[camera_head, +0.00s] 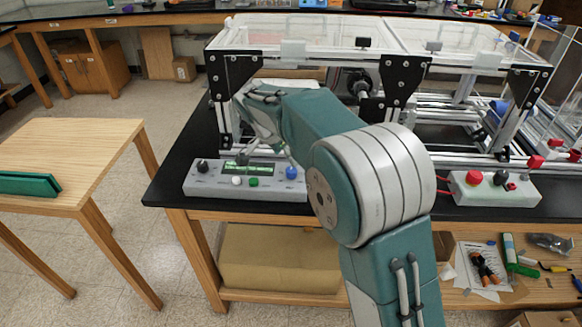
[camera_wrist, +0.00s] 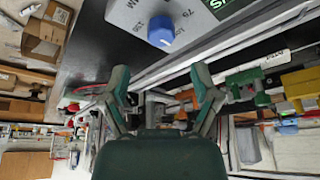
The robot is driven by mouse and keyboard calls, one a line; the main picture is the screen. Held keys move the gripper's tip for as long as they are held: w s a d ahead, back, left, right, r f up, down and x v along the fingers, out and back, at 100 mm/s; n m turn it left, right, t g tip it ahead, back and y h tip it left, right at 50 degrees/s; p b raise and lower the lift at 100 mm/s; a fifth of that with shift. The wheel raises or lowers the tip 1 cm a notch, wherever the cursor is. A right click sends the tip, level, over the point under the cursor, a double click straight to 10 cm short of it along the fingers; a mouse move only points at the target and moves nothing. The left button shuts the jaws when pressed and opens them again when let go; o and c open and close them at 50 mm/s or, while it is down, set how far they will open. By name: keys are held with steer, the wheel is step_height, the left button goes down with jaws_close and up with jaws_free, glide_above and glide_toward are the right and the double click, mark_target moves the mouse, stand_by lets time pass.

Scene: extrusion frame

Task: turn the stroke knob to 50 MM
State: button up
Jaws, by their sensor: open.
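A grey control panel (camera_head: 220,188) sits at the front left of the black bench. It carries a black knob (camera_head: 203,166) at its left end, another dark knob (camera_head: 242,160) near the display, and a blue knob (camera_head: 291,172) at the right. The blue knob also shows in the wrist view (camera_wrist: 160,30), with printed numbers around it. I cannot read which knob is labelled stroke, or its setting. My gripper (camera_wrist: 160,84) is open and empty, with its fingers apart. The blue knob appears beyond the fingertips, not between them. In the head view my gripper is above and behind the panel.
An aluminium extrusion frame (camera_head: 300,46) with clear panels stands behind the panel. A second control box (camera_head: 520,192) with a red button (camera_head: 473,178) is at the right. A wooden table (camera_head: 90,150) with a green object (camera_head: 28,184) stands left. The floor between is clear.

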mark_target(291, 170)
steer(key=x, duration=0.5)
steer(key=shift+a+f, duration=0.25)
steer(key=shift+f, duration=0.1)
steer(key=shift+w+d+f, duration=0.2)
steer(key=shift+d+f, duration=0.1)
steer(key=shift+f, duration=0.05)
jaws_close()
